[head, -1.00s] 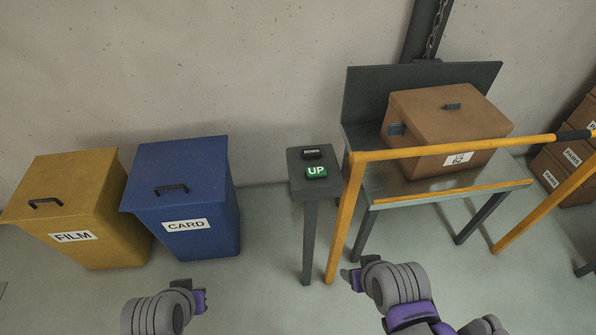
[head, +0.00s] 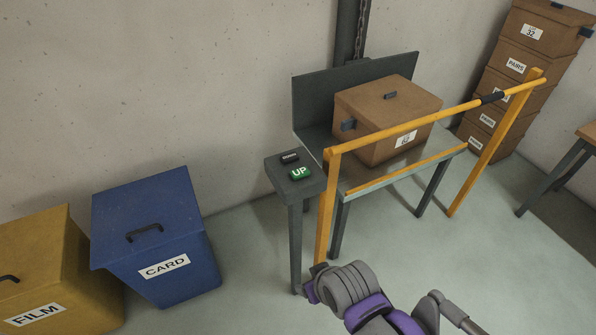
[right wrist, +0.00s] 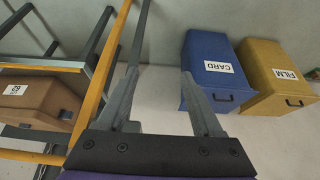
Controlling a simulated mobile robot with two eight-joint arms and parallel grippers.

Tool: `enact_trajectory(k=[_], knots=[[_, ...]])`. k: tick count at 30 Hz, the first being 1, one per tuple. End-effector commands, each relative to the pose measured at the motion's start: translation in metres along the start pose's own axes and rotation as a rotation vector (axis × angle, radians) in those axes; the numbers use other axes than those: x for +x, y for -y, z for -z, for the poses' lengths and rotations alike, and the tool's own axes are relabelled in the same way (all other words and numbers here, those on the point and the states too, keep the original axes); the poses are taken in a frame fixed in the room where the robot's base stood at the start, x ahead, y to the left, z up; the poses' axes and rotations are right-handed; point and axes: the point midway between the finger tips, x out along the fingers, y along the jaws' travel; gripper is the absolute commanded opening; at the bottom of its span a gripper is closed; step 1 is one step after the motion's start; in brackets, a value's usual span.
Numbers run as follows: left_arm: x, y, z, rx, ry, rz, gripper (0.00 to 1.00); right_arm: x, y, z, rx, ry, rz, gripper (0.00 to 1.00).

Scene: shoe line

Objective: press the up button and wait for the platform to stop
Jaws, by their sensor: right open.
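The green UP button (head: 300,173) sits on top of a grey pedestal (head: 293,193), with a dark button (head: 290,157) behind it. The lift platform (head: 383,178) stands to its right, with a dark back plate and a brown lidded box (head: 375,110) on it. The box also shows in the right wrist view (right wrist: 38,97). My right gripper (head: 308,289) is low in front of the pedestal, below and apart from the button. In the right wrist view its fingers (right wrist: 160,73) are spread and empty. My left gripper is out of view.
A yellow rail (head: 440,118) crosses in front of the platform, its left post beside the pedestal. Blue CARD bin (head: 150,215) and yellow FILM bin (head: 50,255) stand left. Stacked cartons (head: 510,75) and a table (head: 588,133) are right. Floor between CARD bin and pedestal is clear.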

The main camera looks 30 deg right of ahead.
Motion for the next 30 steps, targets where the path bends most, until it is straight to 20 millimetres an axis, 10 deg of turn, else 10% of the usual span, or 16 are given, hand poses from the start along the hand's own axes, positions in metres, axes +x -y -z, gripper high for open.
enact_trajectory(k=[5, 17, 30], knots=[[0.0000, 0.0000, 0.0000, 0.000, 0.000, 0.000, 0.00, 0.0000, 0.0000, 0.0000, 0.000, 0.000, 0.000, 0.67], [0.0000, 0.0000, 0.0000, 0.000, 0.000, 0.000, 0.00, 0.0000, 0.0000, 0.0000, 0.000, 0.000, 0.000, 0.00], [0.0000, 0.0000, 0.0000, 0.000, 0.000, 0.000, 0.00, 0.0000, 0.0000, 0.0000, 0.000, 0.000, 0.000, 0.00]])
